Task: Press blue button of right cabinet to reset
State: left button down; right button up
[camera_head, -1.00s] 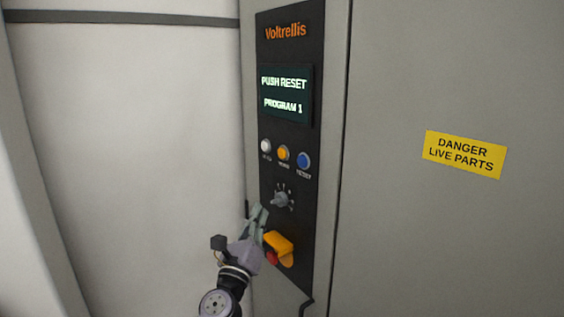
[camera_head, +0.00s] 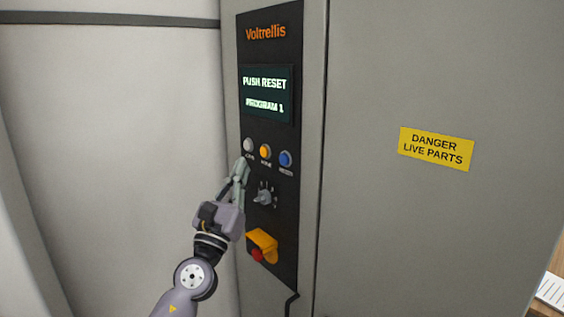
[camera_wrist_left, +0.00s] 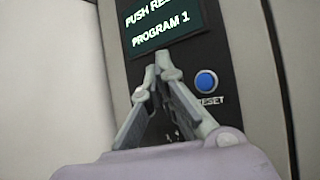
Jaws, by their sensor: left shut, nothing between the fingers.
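The blue button (camera_head: 286,159) is the rightmost of three round buttons on the black panel (camera_head: 272,135) of the grey cabinet. It also shows in the left wrist view (camera_wrist_left: 206,81), above the label RESET and to the right of the fingertips. My left gripper (camera_head: 241,165) is shut and empty. Its tips appear just below the white button (camera_head: 249,145), left of and apart from the blue button. In the wrist view the fingers (camera_wrist_left: 156,72) hide the other two buttons. The screen (camera_head: 266,94) reads PUSH RESET, PROGRAM 1. My right gripper is not in view.
An orange button (camera_head: 265,151) sits between the white and blue ones. Below are a rotary knob (camera_head: 265,197) and a red button (camera_head: 257,254) under a yellow guard (camera_head: 264,240). A yellow danger sign (camera_head: 436,148) is on the cabinet face to the right.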

aim_at(284, 160)
pick_arm(q)
jog(key=w+d+b, duration=0.4)
jog(key=d+b, duration=0.1)
jog(key=d, duration=0.1)
jog(key=shift+w+d, duration=0.3)
jog(key=shift+w, duration=0.1)
dwell(1.2)
jog(key=shift+w+d+b, duration=0.25)
jog(key=shift+d+b, duration=0.1)
jog(key=shift+w+d+b, duration=0.2)
jog(key=shift+d+b, duration=0.1)
jog(key=shift+b, duration=0.2)
dwell(0.5)
jog(key=shift+a, duration=0.1)
jog(key=shift+s+a+p, duration=0.5)
jog(key=shift+a+p, duration=0.05)
jog(key=shift+p, duration=0.2)
